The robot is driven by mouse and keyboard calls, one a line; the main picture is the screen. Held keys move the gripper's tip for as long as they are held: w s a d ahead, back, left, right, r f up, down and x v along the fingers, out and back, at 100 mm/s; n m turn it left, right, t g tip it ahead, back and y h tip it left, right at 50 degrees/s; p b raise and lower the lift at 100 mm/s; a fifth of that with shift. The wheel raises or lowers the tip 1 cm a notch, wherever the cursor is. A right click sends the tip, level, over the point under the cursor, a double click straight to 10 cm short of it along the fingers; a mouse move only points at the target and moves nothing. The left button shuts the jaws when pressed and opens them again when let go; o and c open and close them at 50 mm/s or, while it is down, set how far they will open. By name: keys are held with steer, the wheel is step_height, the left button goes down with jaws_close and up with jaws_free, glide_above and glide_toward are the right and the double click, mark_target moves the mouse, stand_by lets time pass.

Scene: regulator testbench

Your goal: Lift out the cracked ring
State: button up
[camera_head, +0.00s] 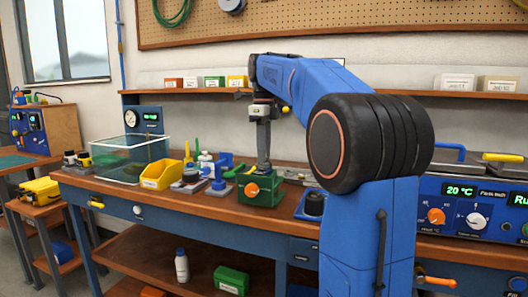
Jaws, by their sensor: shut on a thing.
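My gripper (264,163) points straight down over the green fixture (262,192) with an orange knob, on the wooden bench. Its fingertips are close to the top of the fixture. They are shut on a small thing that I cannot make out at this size. The cracked ring cannot be told apart in this view. I cannot see whether it is in the fixture or between my fingers.
Left of the fixture stand a yellow bin (161,174), small bottles and a clear box (120,155). A control panel (470,208) fills the bench's right end. A shelf (205,91) runs behind.

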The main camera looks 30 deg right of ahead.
stand_by(0.4)
steer(key=shift+r, duration=2.45)
